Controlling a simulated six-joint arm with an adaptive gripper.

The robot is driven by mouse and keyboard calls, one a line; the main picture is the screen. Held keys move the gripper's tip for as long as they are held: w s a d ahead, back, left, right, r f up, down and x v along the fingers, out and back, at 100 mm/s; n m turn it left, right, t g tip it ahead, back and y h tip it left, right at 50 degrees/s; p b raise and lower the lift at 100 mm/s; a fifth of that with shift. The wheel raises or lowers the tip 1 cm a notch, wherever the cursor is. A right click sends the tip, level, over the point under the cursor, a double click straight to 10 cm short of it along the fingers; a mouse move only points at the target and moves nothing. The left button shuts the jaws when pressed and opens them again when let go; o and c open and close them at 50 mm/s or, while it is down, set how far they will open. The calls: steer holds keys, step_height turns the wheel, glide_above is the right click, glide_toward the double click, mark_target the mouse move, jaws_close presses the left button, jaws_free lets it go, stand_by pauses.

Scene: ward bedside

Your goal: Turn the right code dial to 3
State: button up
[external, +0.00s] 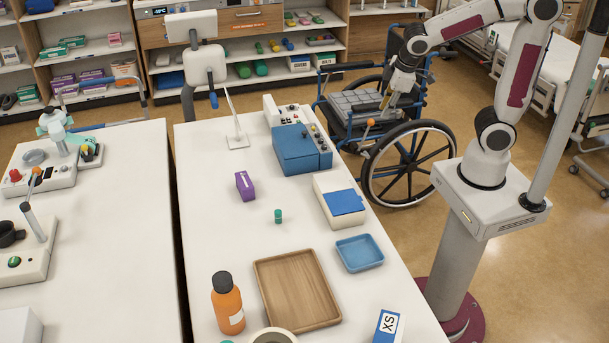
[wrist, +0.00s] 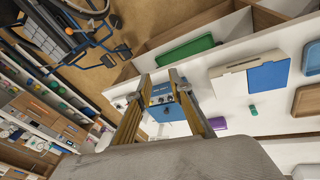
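A blue box (external: 302,149) stands on the white table, towards its far end. In the wrist view, a blue face of it (wrist: 167,112) shows between my fingers, with small round dials (wrist: 161,98) on a panel. The dials are too small to read, so I cannot tell the setting of the right one. My gripper (external: 387,104) is open and empty, off the table's right side, above the wheelchair and apart from the box. Its two fingers (wrist: 160,77) also show in the wrist view.
A cream control panel (external: 283,108) adjoins the blue box. A white case with a blue top (external: 342,201), a purple box (external: 244,185), a small green bottle (external: 278,216) and a blue tray (external: 360,253) stand nearer. The wheelchair (external: 409,160) stands below my gripper.

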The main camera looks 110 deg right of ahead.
steer(key=w+d+r+n+t+h, duration=0.1)
steer(key=w+d+n, duration=0.1)
steer(key=w+d, duration=0.35)
steer(key=w+d+r+n+h, duration=0.1)
steer(key=w+d+n+h, duration=0.1)
steer(key=d, duration=0.6)
steer(key=w+d+r+n+t+h, duration=0.1)
steer(key=w+d+n, duration=0.15)
steer(key=d, duration=0.45)
steer(key=w+d+r+n+t, duration=0.1)
steer(key=w+d+n+t, duration=0.25)
steer(key=w+n, duration=0.35)
steer(key=w+d+n+t, duration=0.2)
steer(key=w+d+n, duration=0.3)
steer(key=w+n, duration=0.15)
steer(key=w+a+f+n+y, duration=0.35)
steer(key=f+n+y, duration=0.3)
steer(key=n, duration=0.85)
steer(key=s+a+f+n+g+y, duration=0.1)
steer(key=s+a+n+g+y, duration=0.1)
steer(key=n, duration=0.5)
steer(key=s+a+f+n+g+y, duration=0.2)
steer(key=s+a+n+g, duration=0.2)
steer(key=s, duration=0.5)
steer(key=shift+s+a+f+n, duration=0.25)
steer(key=shift+a+n, duration=1)
steer(key=shift+n, duration=0.65)
